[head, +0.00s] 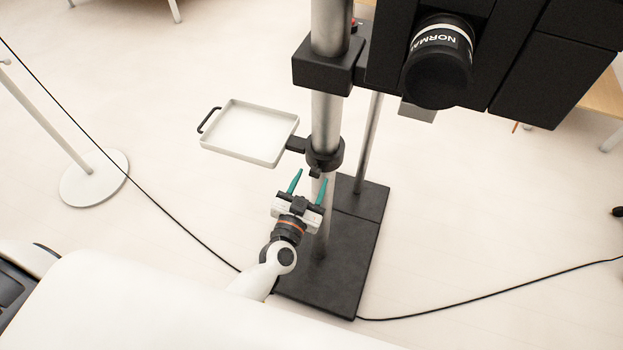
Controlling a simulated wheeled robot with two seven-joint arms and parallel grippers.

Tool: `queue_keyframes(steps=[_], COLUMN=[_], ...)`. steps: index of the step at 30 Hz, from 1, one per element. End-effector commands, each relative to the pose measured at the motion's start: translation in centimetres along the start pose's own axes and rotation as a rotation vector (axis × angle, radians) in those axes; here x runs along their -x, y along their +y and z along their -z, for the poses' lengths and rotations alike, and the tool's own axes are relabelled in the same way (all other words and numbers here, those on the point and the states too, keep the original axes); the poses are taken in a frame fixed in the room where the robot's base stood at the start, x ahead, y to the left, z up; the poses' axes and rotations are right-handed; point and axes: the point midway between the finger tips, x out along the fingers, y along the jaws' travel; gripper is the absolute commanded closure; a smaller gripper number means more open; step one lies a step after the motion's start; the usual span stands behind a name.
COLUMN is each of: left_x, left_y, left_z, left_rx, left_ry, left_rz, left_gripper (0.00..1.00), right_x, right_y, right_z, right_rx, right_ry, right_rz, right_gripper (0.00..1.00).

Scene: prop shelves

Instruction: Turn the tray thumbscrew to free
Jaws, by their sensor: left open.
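The white tray (248,133) with a black side handle sticks out to the left of a grey metal column. A black arm joins it to a black collar (325,157) around the column. A small dark knob (315,173), apparently the thumbscrew, sits on the collar's front underside. My left gripper (309,183) is open and empty, with its two teal fingers pointing up toward the collar. The fingertips are just below the knob, one on either side in the picture; I cannot tell whether they touch it. My right gripper is not in view.
A black device with a lens-like barrel (438,70) is mounted high on the column at the right. The column stands on a black base plate (330,265). A white round stand foot (94,177) is at the left. Dark cables cross the pale floor.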

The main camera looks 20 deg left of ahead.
Motion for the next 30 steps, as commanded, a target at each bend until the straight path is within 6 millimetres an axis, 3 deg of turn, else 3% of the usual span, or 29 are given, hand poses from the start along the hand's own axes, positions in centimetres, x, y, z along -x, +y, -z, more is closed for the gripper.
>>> queue_keyframes(steps=[4,13,21,30], left_x=[-1.03,-1.17,-1.15,-1.15], left_y=[0.01,-0.01,0.0,0.01], left_z=[-0.02,0.0,-0.01,-0.05], left_rx=[0.001,0.001,0.001,0.032], left_ry=[0.0,0.001,0.0,0.0], left_rz=[0.0,0.0,0.0,0.0], left_gripper=[0.49,0.49,0.93,0.94], right_x=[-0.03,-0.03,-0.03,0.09], right_y=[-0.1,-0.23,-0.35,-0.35], right_z=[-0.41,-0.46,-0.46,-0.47], right_rx=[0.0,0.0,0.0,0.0], right_ry=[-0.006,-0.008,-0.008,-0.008], right_rz=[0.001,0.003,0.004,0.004], right_gripper=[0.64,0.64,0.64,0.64])
